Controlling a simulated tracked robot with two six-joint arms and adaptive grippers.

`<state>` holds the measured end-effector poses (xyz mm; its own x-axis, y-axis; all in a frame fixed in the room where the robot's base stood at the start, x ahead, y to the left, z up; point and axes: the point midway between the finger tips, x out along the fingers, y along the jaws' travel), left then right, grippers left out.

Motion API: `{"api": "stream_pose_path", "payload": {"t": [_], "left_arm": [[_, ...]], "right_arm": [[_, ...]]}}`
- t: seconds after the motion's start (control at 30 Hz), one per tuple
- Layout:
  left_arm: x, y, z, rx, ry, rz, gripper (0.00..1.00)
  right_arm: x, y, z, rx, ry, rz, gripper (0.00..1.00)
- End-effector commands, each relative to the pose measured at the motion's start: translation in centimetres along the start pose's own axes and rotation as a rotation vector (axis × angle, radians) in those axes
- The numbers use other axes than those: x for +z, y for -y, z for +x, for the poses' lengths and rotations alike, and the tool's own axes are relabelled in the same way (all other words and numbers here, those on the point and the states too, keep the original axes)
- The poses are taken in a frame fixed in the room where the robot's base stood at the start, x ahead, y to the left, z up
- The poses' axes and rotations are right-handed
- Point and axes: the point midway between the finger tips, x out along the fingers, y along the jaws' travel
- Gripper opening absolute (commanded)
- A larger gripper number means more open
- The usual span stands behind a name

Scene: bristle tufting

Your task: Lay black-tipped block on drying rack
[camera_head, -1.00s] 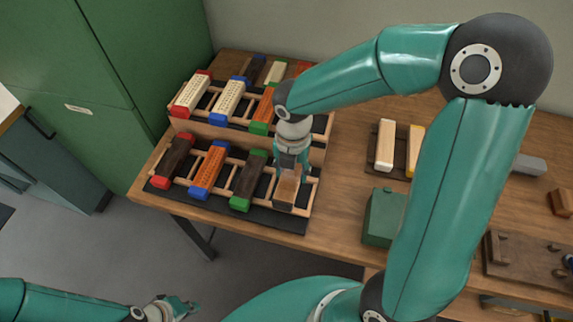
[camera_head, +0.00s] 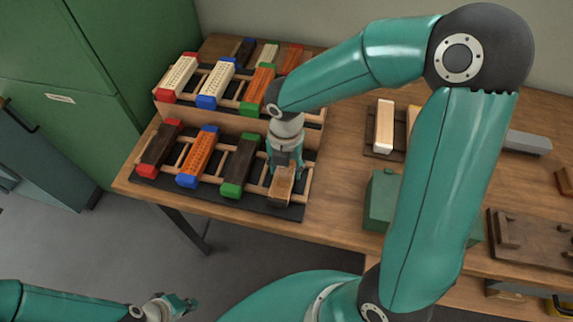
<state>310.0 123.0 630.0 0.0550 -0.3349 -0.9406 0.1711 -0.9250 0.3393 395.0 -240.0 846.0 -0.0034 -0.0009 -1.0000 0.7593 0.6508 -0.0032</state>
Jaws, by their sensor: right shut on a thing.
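My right gripper (camera_head: 286,173) points down over the right end of the lower front drying rack (camera_head: 308,163). It is shut on a brown wooden block (camera_head: 283,187), which lies lengthwise over the rack's rails, beside the green-tipped dark block (camera_head: 241,164). The fingers partly cover this block, and its tip colour is hard to make out. I cannot tell whether it touches the rails. My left gripper (camera_head: 182,305) is low at the bottom left, away from the table; its fingers are too small to read.
The front rack also holds a red-tipped dark block (camera_head: 161,147) and a blue-tipped orange block (camera_head: 198,155). A raised rear rack (camera_head: 190,110) carries several more. A green box (camera_head: 380,200) stands right of the racks. A wooden tray (camera_head: 530,240) lies farther right.

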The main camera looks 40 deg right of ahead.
Motion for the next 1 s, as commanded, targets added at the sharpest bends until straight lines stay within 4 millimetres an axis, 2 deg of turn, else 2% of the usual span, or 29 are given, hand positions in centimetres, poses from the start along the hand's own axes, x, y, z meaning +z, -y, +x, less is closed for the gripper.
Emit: {"api": "stream_pose_path", "payload": {"t": [0.87, 0.9, 1.0], "left_arm": [[-0.01, 0.17, 0.46, 0.0, 0.0, 0.0, 0.0], [0.0, 0.16, 0.43, 0.0, 0.0, 0.0, 0.0], [0.0, 0.15, 0.41, 0.0, 0.0, 0.0, 0.0]], "right_arm": [[0.0, -0.03, 0.7, 0.0, 0.0, 0.0, 0.06], [0.01, -0.03, 0.67, 0.001, 0.001, 0.0, 0.51], [0.0, -0.03, 0.65, 0.0, 0.0, 0.0, 0.67]]}}
